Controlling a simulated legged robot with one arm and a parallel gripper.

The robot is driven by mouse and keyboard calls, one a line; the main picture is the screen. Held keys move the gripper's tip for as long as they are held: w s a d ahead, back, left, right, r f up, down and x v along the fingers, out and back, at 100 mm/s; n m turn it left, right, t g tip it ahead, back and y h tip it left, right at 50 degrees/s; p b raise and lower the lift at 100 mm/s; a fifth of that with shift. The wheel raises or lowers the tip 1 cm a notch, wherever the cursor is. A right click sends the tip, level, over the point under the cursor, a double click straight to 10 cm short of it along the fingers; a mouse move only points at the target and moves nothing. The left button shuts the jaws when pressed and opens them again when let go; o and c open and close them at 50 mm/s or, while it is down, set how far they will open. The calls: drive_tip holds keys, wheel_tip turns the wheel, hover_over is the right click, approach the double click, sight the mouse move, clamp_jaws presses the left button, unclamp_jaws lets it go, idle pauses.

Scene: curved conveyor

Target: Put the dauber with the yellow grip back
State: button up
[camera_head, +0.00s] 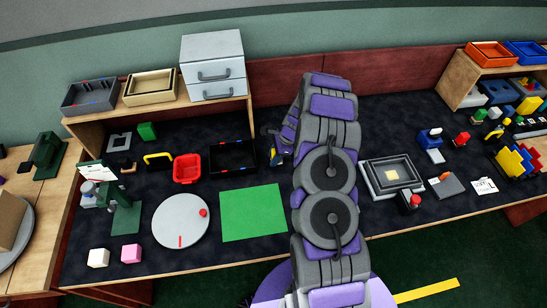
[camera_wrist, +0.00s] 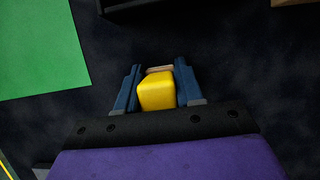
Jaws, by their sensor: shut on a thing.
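My gripper (camera_wrist: 157,88) is shut on the dauber with the yellow grip (camera_wrist: 155,95) in the wrist view. The yellow block sits between the two blue fingers, with a pale tan edge just beyond it. The dauber's lower end is hidden. In the head view my gripper (camera_head: 277,152) is left of my arm, close to the right end of the black tray, and my arm hides part of that area. Small pieces with red, green and yellow tops, including a red-topped one (camera_head: 461,138), stand at the right of the table; which is the dauber's place I cannot tell.
The black tray (camera_head: 232,143), red bin (camera_head: 187,168), green mat (camera_head: 253,213) and round grey plate (camera_head: 181,221) lie left of my arm. Dark table is bare behind the framed box.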

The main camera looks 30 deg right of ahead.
drive_tip(key=o, duration=0.9)
drive_tip(key=shift+o, duration=1.2)
drive_tip(key=shift+a+r, duration=0.1)
drive_tip(key=shift+a, duration=0.55)
drive_tip(key=v, duration=0.2)
drive_tip(key=d+p+v, duration=0.1)
drive_tip(key=v, duration=0.1)
drive_tip(key=shift+w, duration=0.15)
drive_tip(key=w+a+p+v, duration=0.1)
drive_tip(key=p+v, duration=0.1)
drive_tip(key=v, duration=0.5)
drive_tip(key=s+a+r+n+g, duration=0.1)
drive_tip(key=s+a+r+n, duration=0.45)
drive_tip(key=a+r, duration=0.35)
drive_tip(key=s+a+r+n+g, duration=0.1)
drive_tip(key=s+a+r+n, duration=0.45)
drive_tip(key=r, duration=0.45)
drive_tip(key=s+a+r+n+h, duration=0.1)
drive_tip(key=s+r+n, duration=0.1)
drive_tip(key=s, duration=0.7)
drive_tip(key=s+a+r+n+h, duration=0.2)
drive_tip(key=s+r+n, duration=0.1)
drive_tip(key=s, duration=0.7)
drive_tip(key=s+a+r+n+g+h, duration=0.1)
drive_tip(key=s+r+n, duration=0.2)
drive_tip(key=s, duration=0.7)
drive_tip(key=shift+a+n+h, duration=0.3)
drive_tip(key=shift+a+n, duration=0.05)
drive_tip(key=shift+n, duration=0.75)
